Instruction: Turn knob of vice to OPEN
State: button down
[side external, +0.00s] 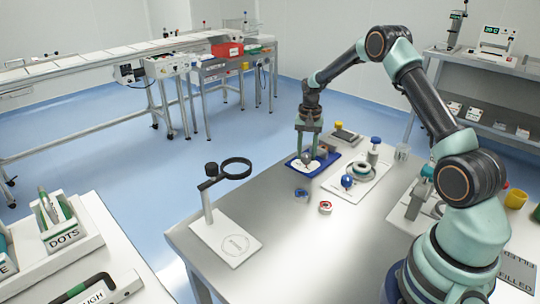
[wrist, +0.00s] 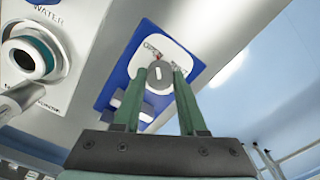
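The vice (side external: 327,160) is a blue base with a white plate at the far end of the grey bench. It also shows in the wrist view (wrist: 112,85), tilted in the picture. Its round grey knob (wrist: 158,76) sits on the white plate, with a light slot or pointer line on it. My gripper (side external: 307,152) points down over the knob. In the wrist view its two green fingers (wrist: 160,71) are apart, one at each side of the knob. I cannot tell whether they touch it.
A magnifier stand (side external: 227,240) is at the bench's front left. Two small round items (side external: 325,207) lie near the vice.

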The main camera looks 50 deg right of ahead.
aim_at(306, 155)
jog(key=shift+n, duration=1.5)
jog(key=shift+c, duration=2.3)
grip_release()
notch_tip(306, 155, up, 12)
jog(key=shift+r, duration=0.15)
jog(key=s+a+r+n+t, duration=0.2)
jog(key=s+a+r+n, duration=0.1)
jog(key=s+a+r, duration=0.4)
jog(key=s+a+r+n+t, duration=0.25)
jog(key=s+a+r, duration=0.2)
jog(key=a, duration=0.55)
jog(key=s+a+f+n+t, duration=0.1)
jog(key=s+a+n, duration=0.2)
jog(key=s, duration=0.3)
jog(key=shift+s+a+f, duration=0.25)
jog(key=shift+a+f, duration=0.1)
jog(key=shift+a, duration=0.55)
